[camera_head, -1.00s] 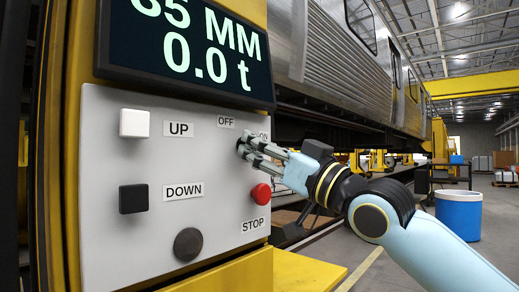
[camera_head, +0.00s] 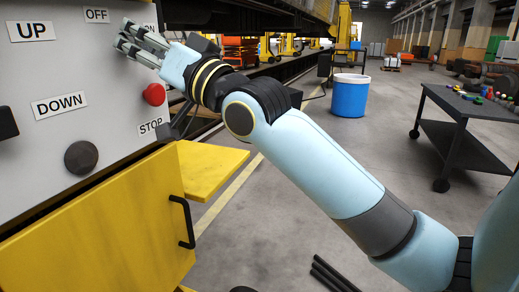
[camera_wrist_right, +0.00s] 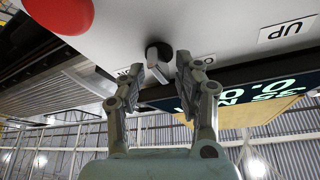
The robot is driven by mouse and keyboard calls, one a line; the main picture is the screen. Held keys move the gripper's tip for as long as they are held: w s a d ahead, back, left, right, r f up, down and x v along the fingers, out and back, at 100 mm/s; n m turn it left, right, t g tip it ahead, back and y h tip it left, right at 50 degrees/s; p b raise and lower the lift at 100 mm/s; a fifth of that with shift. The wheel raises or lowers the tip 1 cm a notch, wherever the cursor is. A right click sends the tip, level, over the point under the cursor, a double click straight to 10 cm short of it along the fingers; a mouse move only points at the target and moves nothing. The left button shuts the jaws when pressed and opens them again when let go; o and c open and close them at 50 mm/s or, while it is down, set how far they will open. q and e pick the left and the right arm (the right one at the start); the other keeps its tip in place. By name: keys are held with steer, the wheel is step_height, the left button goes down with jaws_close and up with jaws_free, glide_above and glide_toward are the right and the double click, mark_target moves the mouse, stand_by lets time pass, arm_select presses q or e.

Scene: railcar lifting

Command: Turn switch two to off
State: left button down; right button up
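The grey control panel (camera_head: 40,75) carries an OFF label (camera_head: 96,15) and an ON label (camera_head: 148,28), the latter partly hidden. My right gripper (camera_head: 128,42) is at the panel just below these labels, and its fingers hide the switch there in the head view. In the right wrist view, the rotary switch (camera_wrist_right: 157,62) has a dark round base and a light grey handle. It sits between the two spread fingers of my right gripper (camera_wrist_right: 155,78), with gaps visible beside it. Both labels are partly covered there. My left gripper is not in view.
A red button (camera_head: 154,94) with a STOP label is close below my right gripper. A dark round knob (camera_head: 81,157) is lower on the panel. A yellow cabinet door with a black handle (camera_head: 185,222) juts out below. A dark cart (camera_head: 465,125) and blue bin (camera_head: 349,96) stand to the right.

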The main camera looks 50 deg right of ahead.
steer(key=p+v, duration=1.1)
steer(key=d+f+m+g+h, duration=0.1)
steer(key=d+f+g, duration=0.2)
steer(key=f, duration=0.6)
steer(key=s+d+f+m+g+h, duration=0.1)
steer(key=d+f, duration=0.3)
steer(key=f, duration=0.5)
steer(key=s+d+f+m+g+h, duration=0.1)
steer(key=d+f+g, duration=0.3)
steer(key=f, duration=0.5)
steer(key=shift+d+g+h, duration=0.3)
steer(key=shift+d, duration=0.05)
steer(key=shift+w, duration=0.1)
